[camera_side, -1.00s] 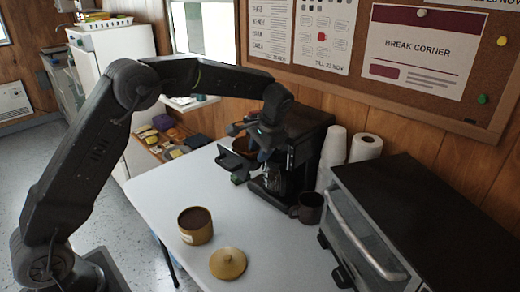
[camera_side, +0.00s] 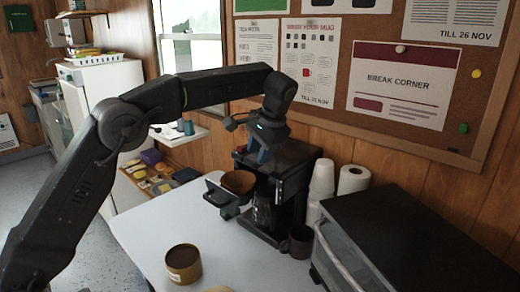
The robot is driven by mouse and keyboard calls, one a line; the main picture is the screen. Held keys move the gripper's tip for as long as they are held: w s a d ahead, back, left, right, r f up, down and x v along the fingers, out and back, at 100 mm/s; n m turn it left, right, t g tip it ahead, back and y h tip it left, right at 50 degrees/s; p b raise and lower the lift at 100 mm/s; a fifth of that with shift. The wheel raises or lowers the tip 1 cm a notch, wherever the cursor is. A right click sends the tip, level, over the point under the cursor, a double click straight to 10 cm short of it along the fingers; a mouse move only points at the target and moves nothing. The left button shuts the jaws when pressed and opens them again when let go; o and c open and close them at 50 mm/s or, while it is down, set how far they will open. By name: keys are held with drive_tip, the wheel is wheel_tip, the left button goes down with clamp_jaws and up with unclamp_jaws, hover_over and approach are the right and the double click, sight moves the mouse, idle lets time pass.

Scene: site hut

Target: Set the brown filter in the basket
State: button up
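The brown filter (camera_side: 238,182) sits in the dark swing-out basket (camera_side: 226,205), at the front left of the black coffee maker (camera_side: 292,178). Its rim shows above the basket; its lower part is hidden. My gripper (camera_side: 263,155) is above and to the right of the filter, apart from it, in front of the coffee maker's top. Its fingers are small and dark against the machine, so I cannot see whether they are open. A glass carafe (camera_side: 262,210) stands in the coffee maker under the basket's level.
A tan canister (camera_side: 184,270) of brown grounds stands on the white table (camera_side: 150,228), its lid (camera_side: 220,289) partly cut off below. A dark mug (camera_side: 298,242), stacked white cups (camera_side: 321,182), a paper roll (camera_side: 352,180) and a toaster oven (camera_side: 420,245) crowd the right.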

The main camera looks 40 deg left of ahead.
drive_tip(key=shift+d+r, duration=0.15)
drive_tip(key=shift+r, duration=0.25)
drive_tip(key=s+r+t+h, duration=0.1)
drive_tip(key=s+r, duration=0.2)
drive_tip(key=s, duration=0.4)
drive_tip(key=s+r+t+h, duration=0.1)
drive_tip(key=s+r+t, duration=0.15)
drive_tip(key=s, duration=0.55)
drive_tip(key=s+f, duration=0.2)
drive_tip(key=s, duration=0.3)
drive_tip(key=s+d+f+n+t+h, duration=0.1)
drive_tip(key=s+f, duration=0.2)
drive_tip(key=s, duration=0.3)
drive_tip(key=s+f+t+h, duration=0.1)
drive_tip(key=s+f, duration=0.1)
drive_tip(key=s, duration=0.4)
drive_tip(key=shift+s+d+f+n, duration=0.2)
drive_tip(key=shift+f+n, duration=0.1)
drive_tip(key=shift+f, duration=0.1)
drive_tip(key=shift+w+t, duration=0.1)
drive_tip(key=shift+t, duration=0.15)
drive_tip(key=shift+c, duration=0.4)
